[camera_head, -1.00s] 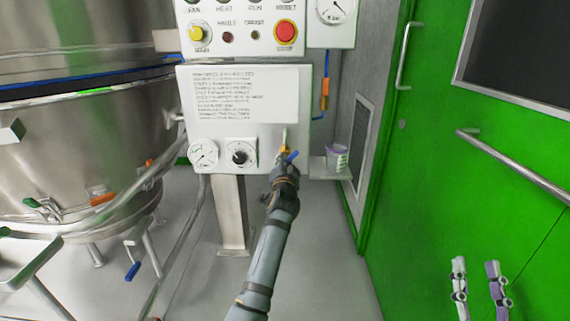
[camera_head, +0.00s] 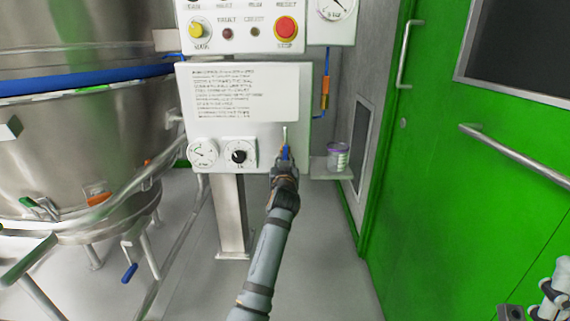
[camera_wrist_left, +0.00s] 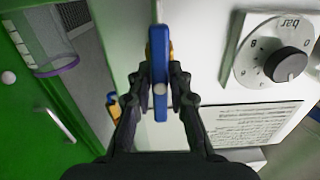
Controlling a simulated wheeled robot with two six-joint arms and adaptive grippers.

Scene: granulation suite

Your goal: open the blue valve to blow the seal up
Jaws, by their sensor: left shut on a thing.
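The blue valve lever (camera_head: 286,152) is on the lower right of the white control panel (camera_head: 245,130). It stands upright, in line with the thin pipe above it. My left gripper (camera_head: 285,165) is shut on the lever from below. In the left wrist view the blue lever (camera_wrist_left: 159,60) runs lengthwise between my fingertips (camera_wrist_left: 160,88). The seal (camera_head: 85,80) is a broad blue band around the steel vessel (camera_head: 80,125) at the left. Part of my right gripper (camera_head: 545,298) shows at the lower right corner, cut off by the edge; its jaws are unclear.
A pressure gauge (camera_head: 203,153) and black regulator knob (camera_head: 240,156) sit left of the valve. A purple-rimmed cup (camera_head: 338,156) stands on a small shelf right of the panel. A green door (camera_head: 470,200) with handles fills the right. The floor between is clear.

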